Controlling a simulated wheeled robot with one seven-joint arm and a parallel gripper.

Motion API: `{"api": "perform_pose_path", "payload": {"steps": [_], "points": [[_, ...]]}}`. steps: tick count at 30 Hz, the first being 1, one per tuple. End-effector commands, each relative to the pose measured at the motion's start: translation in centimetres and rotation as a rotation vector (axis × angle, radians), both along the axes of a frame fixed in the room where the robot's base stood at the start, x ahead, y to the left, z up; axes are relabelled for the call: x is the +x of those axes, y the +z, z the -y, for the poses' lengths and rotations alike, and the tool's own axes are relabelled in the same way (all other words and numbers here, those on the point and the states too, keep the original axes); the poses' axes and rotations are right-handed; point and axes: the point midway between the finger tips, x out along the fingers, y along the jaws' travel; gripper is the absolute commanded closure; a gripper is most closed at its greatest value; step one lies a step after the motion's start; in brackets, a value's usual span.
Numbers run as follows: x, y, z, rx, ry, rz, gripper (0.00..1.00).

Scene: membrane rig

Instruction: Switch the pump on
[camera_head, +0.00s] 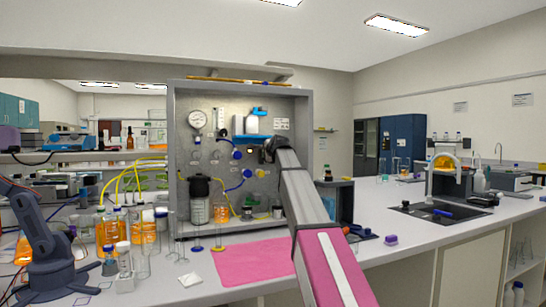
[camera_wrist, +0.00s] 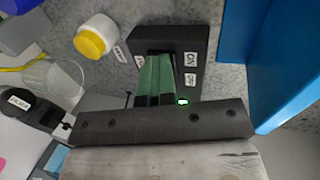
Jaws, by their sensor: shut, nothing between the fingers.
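A black switch box (camera_wrist: 198,42) is on the grey panel in the wrist view, with small white labels on its face; one seems to read ON. My gripper (camera_wrist: 160,62) has its two green-faced fingers together, with nothing between them. The fingertips are over the box's face, and they hide its middle, so I cannot see the switch lever or its position. I cannot tell whether they touch it. A small green light (camera_wrist: 183,101) glows beside the fingers. In the head view my gripper (camera_head: 270,150) is at the right part of the upright panel (camera_head: 180,130) and covers the box.
A yellow-capped white part (camera_wrist: 97,37) and a clear beaker (camera_wrist: 52,85) are left of the fingers. A large blue part (camera_wrist: 285,60) is close on the right. A pink mat (camera_head: 245,262) lies on the bench; orange-filled glassware (camera_head: 110,228) stands at left.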

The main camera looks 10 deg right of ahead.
Motion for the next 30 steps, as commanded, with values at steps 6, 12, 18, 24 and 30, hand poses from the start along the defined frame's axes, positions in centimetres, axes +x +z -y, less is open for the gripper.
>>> {"api": "perform_pose_path", "payload": {"steps": [6,12,18,24,30], "points": [[0.7,0.0,-0.1,0.005,0.006,-0.002,1.0],[0.7,0.1,0.5,0.005,0.005,-0.001,1.0],[0.7,0.1,1.6,0.001,0.001,0.001,1.0],[0.7,0.1,2.0,0.0,-0.001,0.0,1.0],[0.6,0.1,2.0,-0.002,-0.002,0.0,1.0]]}}
